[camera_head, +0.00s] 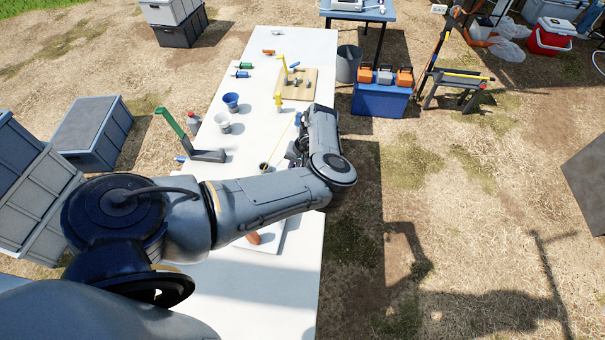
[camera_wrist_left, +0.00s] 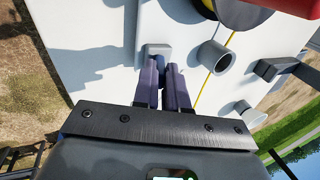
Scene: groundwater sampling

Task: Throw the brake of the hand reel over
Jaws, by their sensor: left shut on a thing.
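In the left wrist view the two dark purple fingers of my left gripper (camera_wrist_left: 165,84) are close together, shut on a small grey block-like piece (camera_wrist_left: 157,49) at their tips. I take this piece to be the brake of the hand reel, though most of it is hidden. The hand reel (camera_wrist_left: 208,7) shows only in part at the top edge, with yellow and dark parts. A yellow line (camera_wrist_left: 203,92) runs past a grey open cylinder (camera_wrist_left: 215,56) beside the fingers. In the head view my left arm covers the reel and the fingertips.
The white table (camera_head: 305,50) holds a blue cup (camera_head: 231,101), a white cup (camera_head: 222,124), a green-handled tool (camera_head: 172,125) and a wooden board (camera_head: 298,92) with fittings. A blue cooler (camera_head: 380,100) and grey bucket (camera_head: 348,66) stand right of it. The table's front is clear.

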